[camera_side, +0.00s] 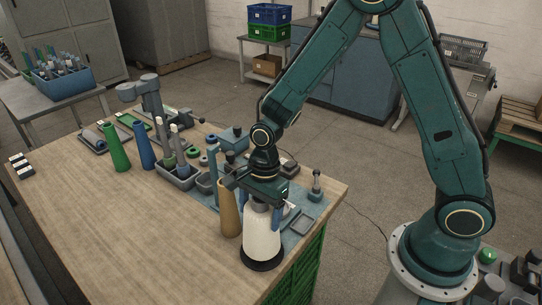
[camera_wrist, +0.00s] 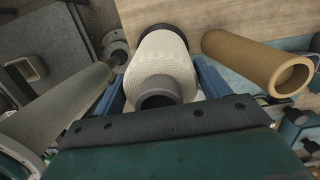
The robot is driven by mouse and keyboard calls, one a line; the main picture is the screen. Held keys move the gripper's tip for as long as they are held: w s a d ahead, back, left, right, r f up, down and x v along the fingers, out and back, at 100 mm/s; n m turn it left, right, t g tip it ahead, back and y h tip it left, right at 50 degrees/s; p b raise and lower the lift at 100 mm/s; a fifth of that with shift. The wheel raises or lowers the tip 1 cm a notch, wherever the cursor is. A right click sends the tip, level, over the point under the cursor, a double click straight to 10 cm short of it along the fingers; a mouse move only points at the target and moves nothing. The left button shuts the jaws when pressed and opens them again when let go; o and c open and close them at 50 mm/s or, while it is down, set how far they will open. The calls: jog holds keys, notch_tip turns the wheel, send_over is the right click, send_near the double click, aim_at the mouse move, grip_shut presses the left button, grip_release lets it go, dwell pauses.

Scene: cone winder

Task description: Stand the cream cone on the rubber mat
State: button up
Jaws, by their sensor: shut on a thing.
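The cream cone (camera_side: 262,236) is upright near the table's front right corner, its wide end down and its narrow end up. It also shows in the wrist view (camera_wrist: 165,62). The rubber mat (camera_side: 262,265) looks like a black round disc directly under the cone; its dark rim shows in the wrist view (camera_wrist: 158,28). The cone's base appears to be on the mat, and I see no clear gap. My gripper (camera_side: 264,203) is shut on the cone's upper part, with a blue finger on each side of it in the wrist view.
A tan tube (camera_side: 229,212) stands close to the left of the cone. Green (camera_side: 115,148) and blue (camera_side: 144,146) tubes stand farther back. A grey bin (camera_side: 176,178) and small parts crowd the table behind my gripper. The left front tabletop (camera_side: 130,230) is clear.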

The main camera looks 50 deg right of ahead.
jog(key=shift+f, duration=0.45)
dwell(0.3)
jog(key=o, duration=1)
jog(key=shift+r, duration=0.1)
jog(key=r, duration=0.4)
jog(key=d+r, duration=0.1)
jog(key=r, duration=0.3)
jog(key=d+r, duration=0.1)
jog(key=r, duration=0.3)
jog(key=shift+r, duration=0.75)
